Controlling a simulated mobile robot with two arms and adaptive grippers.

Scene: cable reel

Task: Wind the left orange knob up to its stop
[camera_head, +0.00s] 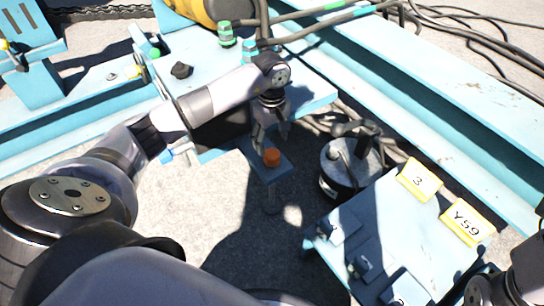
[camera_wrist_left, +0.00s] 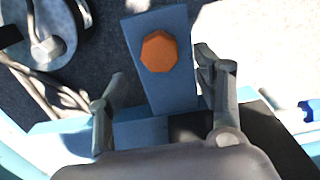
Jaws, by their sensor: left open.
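An orange knob (camera_head: 271,157) stands on a narrow blue bracket (camera_head: 262,166) in the middle of the head view. It shows as an orange octagon (camera_wrist_left: 159,51) on the blue bracket (camera_wrist_left: 172,95) in the left wrist view. My left gripper (camera_head: 270,142) is above and just behind the knob, with its fingers pointing down. In the wrist view the open fingers (camera_wrist_left: 160,68) stand on either side of the bracket, with the knob between and slightly beyond the tips. No contact with the knob shows. Part of my right arm is at the lower right edge; its fingers cannot be made out.
A black and grey cylindrical unit (camera_head: 350,168) with hoses stands right of the bracket. A blue panel with yellow labels (camera_head: 418,180) is at the lower right. Blue beams (camera_head: 430,80) and cables lie behind. Bare ground (camera_head: 200,210) is open at the lower left.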

